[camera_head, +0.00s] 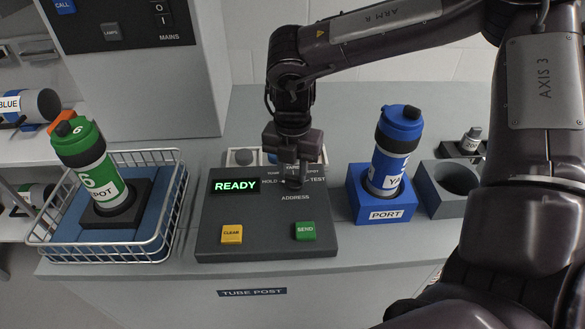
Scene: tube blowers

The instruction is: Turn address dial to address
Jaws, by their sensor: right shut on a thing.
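The address dial sits at the top right of the dark control panel (215,236), above the word ADDRESS. My right gripper (292,183) points down over it and is shut on it. The gripper hides most of the dial, so I cannot tell where its pointer stands. Labels around it include HOLD at the left, TEST at the right, and partly covered words above. The panel's display (235,186) reads READY in green. My left gripper is not in view.
A yellow CLEAR button (232,234) and a green SEND button (305,231) are on the panel. A wire basket (165,225) holding a green tube (88,165) stands left. A blue tube (392,150) stands in the blue PORT block (360,200), with an empty dark holder (440,205) further right.

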